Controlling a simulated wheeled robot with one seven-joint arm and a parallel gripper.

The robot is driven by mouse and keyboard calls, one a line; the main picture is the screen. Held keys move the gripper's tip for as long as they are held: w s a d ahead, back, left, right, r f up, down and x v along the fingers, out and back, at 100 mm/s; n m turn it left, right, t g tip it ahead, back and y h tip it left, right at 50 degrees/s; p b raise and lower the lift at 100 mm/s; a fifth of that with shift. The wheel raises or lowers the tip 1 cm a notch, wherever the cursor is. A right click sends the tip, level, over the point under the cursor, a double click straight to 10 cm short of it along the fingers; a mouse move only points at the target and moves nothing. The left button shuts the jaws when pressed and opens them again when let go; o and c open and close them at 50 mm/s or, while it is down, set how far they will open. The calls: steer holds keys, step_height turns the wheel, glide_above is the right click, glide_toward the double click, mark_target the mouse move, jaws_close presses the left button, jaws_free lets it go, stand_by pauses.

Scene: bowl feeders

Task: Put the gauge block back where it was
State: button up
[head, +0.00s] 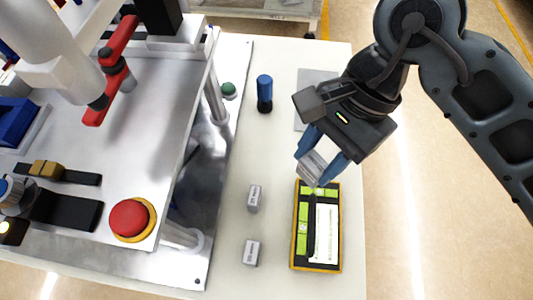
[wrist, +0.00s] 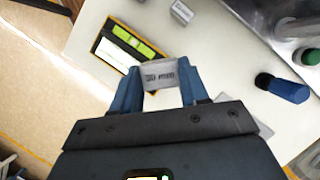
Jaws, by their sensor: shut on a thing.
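My gripper (head: 322,162) is shut on a grey gauge block (head: 312,168), held between its blue fingers above the table, close to the far end of a yellow-edged case. The block also shows in the wrist view (wrist: 160,76), its face towards the camera with a marking that seems to read 30 mm. The open-looking case (head: 293,240) has green parts, a white panel and a dark strip inside. Two other small grey blocks stand on the table left of the case, a farther one (head: 254,197) and a nearer one (head: 251,252). Whether the held block touches the case is unclear.
A blue cylinder with a dark base (head: 264,92) stands farther back on the white table (head: 277,150). A grey flat sheet (head: 303,85) lies partly behind my gripper. On the left is a metal machine platform with a red button (head: 129,218) and a green button (head: 229,89).

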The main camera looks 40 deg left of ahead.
steer(key=a+f+p, duration=0.1)
steer(key=a+f, duration=0.1)
steer(key=a, duration=0.1)
steer(key=w+a+f, duration=0.1)
steer(key=a+f, duration=0.2)
steer(key=a, duration=0.1)
steer(key=a+f+p, duration=0.1)
steer(key=a+f, duration=0.1)
steer(key=a, duration=0.2)
steer(key=shift+w+a+f+p, duration=0.1)
steer(key=shift+w+f+p, duration=0.1)
steer(key=shift+w+p, duration=0.1)
steer(key=shift+f+p, duration=0.35)
steer(key=shift+f, duration=1.3)
steer(key=shift+f, duration=0.15)
steer(key=o, duration=1.2)
steer(key=shift+c, duration=0.2)
steer(key=shift+r, duration=0.25)
steer(key=b+v, duration=0.2)
steer(key=v, duration=0.9)
steer(key=shift+r+b, duration=0.35)
steer(key=shift+r, duration=0.05)
